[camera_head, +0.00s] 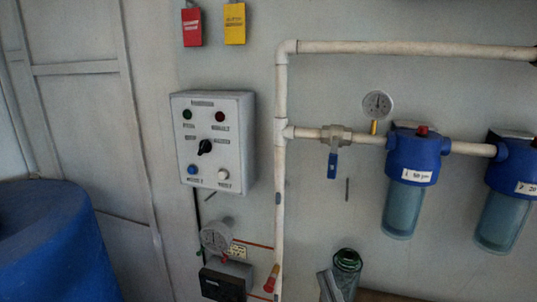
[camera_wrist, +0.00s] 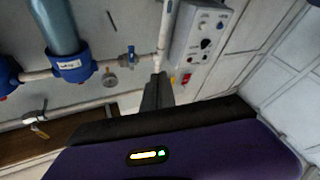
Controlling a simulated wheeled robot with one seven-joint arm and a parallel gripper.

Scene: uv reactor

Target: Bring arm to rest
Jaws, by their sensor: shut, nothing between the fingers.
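My gripper (camera_wrist: 158,78) shows in the wrist view as dark fingers held together, beyond the purple hand with its lit strip. It is shut and empty. The fingers point toward the wall with the pipes and touch nothing that I can make out. In the head view I cannot surely pick out my gripper.
A grey control box (camera_head: 214,140) with a black knob hangs on the wall. A blue barrel (camera_head: 55,245) stands lower left. A dark greenish cylinder (camera_head: 346,262) shows at the bottom.

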